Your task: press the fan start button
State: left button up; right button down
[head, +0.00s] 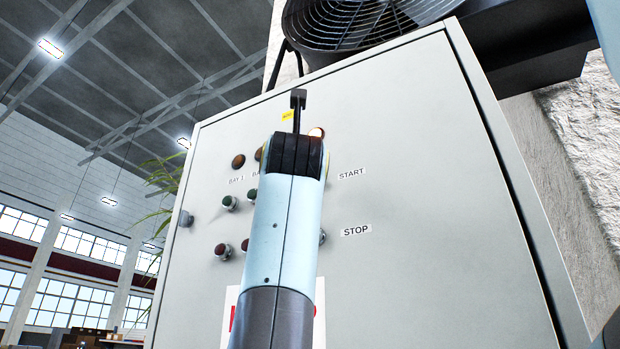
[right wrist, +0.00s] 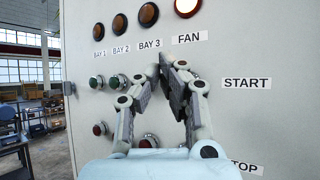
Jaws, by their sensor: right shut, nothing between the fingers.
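A pale grey control cabinet (head: 420,180) has a START label (head: 351,174), which also shows in the right wrist view (right wrist: 246,83). The FAN lamp (right wrist: 187,6) is glowing above its FAN label (right wrist: 189,38). The fan start button is hidden behind my fingers and wrist. My right gripper (right wrist: 168,66) is shut and empty, its fingertips just below and left of the FAN label, in front of the panel. I cannot tell whether they touch anything. My left gripper is not in view.
A STOP label (head: 356,230) sits lower on the panel. Green buttons (right wrist: 121,82) and red buttons (right wrist: 100,128) lie left of my fingers, under unlit lamps (right wrist: 119,24). A black fan (head: 365,22) is mounted above the cabinet. The panel right of the labels is bare.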

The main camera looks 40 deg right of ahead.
jog(key=shift+s+a+b, duration=0.2)
jog(key=shift+s+a, duration=0.1)
jog(key=shift+a, duration=0.3)
jog(key=shift+s+a+b, duration=0.2)
jog(key=shift+s+a, duration=0.05)
jog(key=shift+a, duration=0.35)
